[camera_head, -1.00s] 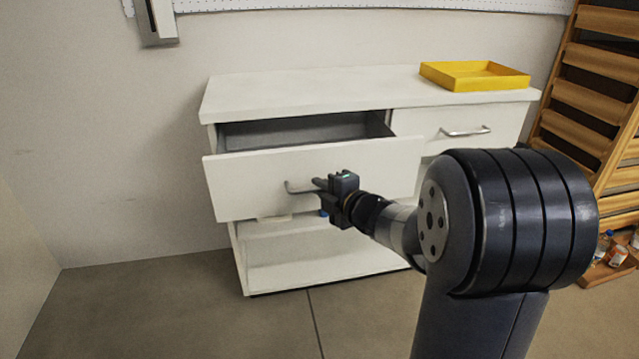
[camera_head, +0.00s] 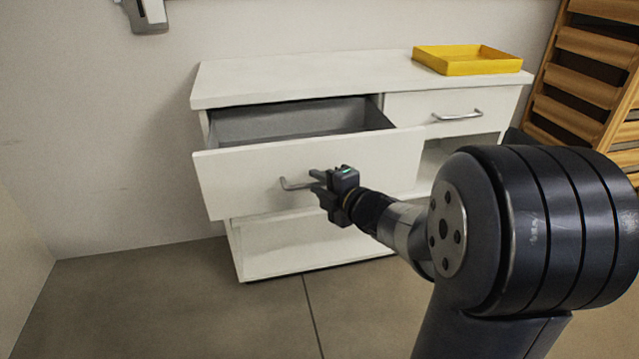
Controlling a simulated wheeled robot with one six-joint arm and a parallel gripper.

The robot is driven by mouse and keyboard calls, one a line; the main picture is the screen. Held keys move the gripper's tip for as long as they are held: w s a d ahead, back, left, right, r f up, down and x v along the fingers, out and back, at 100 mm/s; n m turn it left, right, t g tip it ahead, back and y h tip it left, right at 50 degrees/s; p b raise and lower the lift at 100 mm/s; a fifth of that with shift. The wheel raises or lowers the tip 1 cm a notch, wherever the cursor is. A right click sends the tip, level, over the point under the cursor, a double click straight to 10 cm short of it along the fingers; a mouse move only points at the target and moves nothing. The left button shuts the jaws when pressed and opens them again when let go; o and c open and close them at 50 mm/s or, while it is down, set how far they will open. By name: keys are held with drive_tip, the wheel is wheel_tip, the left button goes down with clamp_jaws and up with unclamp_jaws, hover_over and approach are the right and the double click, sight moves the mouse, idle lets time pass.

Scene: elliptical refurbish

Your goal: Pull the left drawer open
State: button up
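The left drawer (camera_head: 240,180) of the white cabinet stands pulled out, and its grey inside (camera_head: 290,120) shows behind the front panel. Its metal bar handle (camera_head: 287,184) is on the middle of the front. My gripper (camera_head: 315,180) is at the right part of this handle, with its fingers reaching over the bar. The fingers look closed around it, though the contact is small and partly hidden by the gripper body.
The right drawer (camera_head: 410,106) is shut. A yellow tray (camera_head: 465,66) sits on the cabinet top (camera_head: 300,76). An open shelf (camera_head: 300,245) lies below. A wooden slatted rack (camera_head: 580,90) stands at the right. The floor at front left is clear.

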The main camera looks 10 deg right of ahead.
drive_tip(key=shift+o, duration=0.6)
drive_tip(key=shift+s+d+r, duration=0.15)
drive_tip(key=shift+s, duration=0.1)
drive_tip(key=p+v, duration=0.3)
drive_tip(key=v, duration=0.7)
drive_tip(key=shift+s, duration=0.15)
drive_tip(key=b+x, duration=0.3)
drive_tip(key=x, duration=0.8)
